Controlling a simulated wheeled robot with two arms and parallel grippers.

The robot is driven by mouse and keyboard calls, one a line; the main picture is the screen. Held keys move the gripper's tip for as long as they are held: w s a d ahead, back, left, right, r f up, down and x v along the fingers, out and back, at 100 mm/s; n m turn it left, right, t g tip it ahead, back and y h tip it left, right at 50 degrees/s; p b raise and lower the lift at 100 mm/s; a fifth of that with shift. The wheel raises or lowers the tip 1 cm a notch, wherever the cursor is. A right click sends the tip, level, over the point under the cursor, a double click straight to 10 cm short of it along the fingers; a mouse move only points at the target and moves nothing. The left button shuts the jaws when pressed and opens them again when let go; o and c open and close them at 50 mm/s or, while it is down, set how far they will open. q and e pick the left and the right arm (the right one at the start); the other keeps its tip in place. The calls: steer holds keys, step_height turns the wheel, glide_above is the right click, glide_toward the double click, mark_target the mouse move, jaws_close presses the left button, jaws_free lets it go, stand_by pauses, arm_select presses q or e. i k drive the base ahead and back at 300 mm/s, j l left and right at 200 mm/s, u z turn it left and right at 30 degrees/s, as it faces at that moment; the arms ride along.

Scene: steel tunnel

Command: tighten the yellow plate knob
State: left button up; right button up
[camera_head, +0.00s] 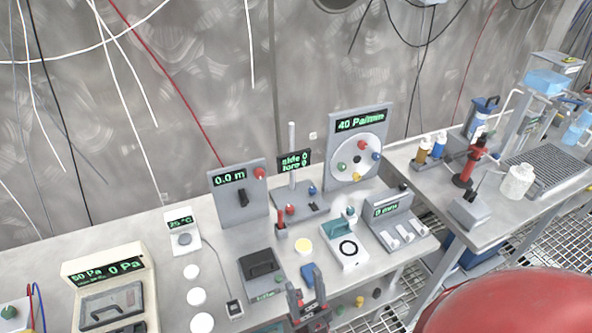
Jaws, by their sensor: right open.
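The yellow plate knob (356,176) sits low on a round pale plate (348,157). Red, green and blue knobs are also on this plate. The plate is mounted on an upright grey panel whose display (360,121) reads "40 Pa/min". My right gripper (306,292) is at the bottom centre, near the bench's front edge, open with its fingers pointing up the picture. It is well below and to the left of the yellow knob and apart from it. My left gripper is not in view.
A teal-and-white device (346,249) and a grey switch box (392,222) stand in front of the panel. A post with a display (296,161) is left of it. A blue item (308,274) lies by my gripper. Cables hang along the wall.

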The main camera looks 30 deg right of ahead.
mark_target(356, 176)
steer(key=l+u, duration=0.3)
steer(key=l, duration=0.2)
steer(key=k+l+u, duration=0.3)
steer(key=l, duration=0.15)
steer(key=l+u, duration=0.3)
steer(key=l, duration=0.15)
steer(key=k+l+u, duration=0.5)
steer(key=l+u, duration=0.15)
steer(key=k+l, duration=0.3)
steer(key=l, duration=0.2)
steer(key=k+l, duration=0.3)
steer(key=l, duration=0.2)
steer(key=k+l, duration=0.3)
steer(key=l, duration=0.25)
steer(key=k+l+u, duration=0.1)
steer(key=k+l, duration=0.2)
steer(key=l, duration=0.4)
steer(key=i, duration=0.05)
